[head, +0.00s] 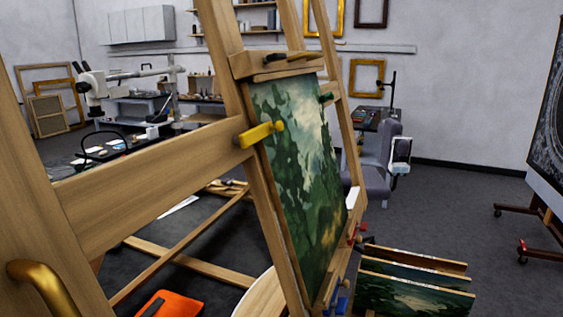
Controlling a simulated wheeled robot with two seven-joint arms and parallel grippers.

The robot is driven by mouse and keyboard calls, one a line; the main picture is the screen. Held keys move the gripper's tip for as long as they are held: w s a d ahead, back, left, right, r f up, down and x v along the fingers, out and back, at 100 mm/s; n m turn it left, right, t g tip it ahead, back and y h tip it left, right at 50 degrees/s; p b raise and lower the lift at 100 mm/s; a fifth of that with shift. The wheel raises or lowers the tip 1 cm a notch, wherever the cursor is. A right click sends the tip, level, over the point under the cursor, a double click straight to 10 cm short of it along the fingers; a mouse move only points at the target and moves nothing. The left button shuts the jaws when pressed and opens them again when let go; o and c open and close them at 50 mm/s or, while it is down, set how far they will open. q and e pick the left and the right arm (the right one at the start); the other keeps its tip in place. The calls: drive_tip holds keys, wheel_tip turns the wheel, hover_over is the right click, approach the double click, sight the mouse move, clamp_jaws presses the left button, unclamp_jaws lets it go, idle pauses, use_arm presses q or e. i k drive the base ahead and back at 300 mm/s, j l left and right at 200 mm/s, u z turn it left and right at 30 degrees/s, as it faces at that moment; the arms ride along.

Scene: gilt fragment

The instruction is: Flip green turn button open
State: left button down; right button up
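A wooden easel-like frame (262,195) stands close in front and holds a green landscape painting (305,175), seen at a steep angle. The small green turn button (327,97) sits at the painting's upper right edge, by the far upright. It looks roughly level and seems to reach over the painting's edge, but it is too small to be sure. A yellow turn button (260,134) lies nearly level across the near upright. A red one (357,233) is low on the right edge, and blue parts (338,300) show at the bottom. Neither of my grippers is in view.
A wide wooden beam (150,165) and a brass handle (42,284) fill the near left. Small canvases (415,280) stand in a rack at the lower right. A grey chair (375,180) is behind. Open grey floor (450,215) lies to the right.

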sight(325, 97)
drive_tip(key=u, duration=1.15)
drive_tip(key=z, duration=1.4)
drive_tip(key=i+l+z, duration=0.1)
drive_tip(key=l, duration=0.55)
drive_tip(key=i+l, duration=0.1)
drive_tip(key=l, duration=0.55)
drive_tip(key=i+l+z, duration=0.25)
drive_tip(key=i+l, duration=0.35)
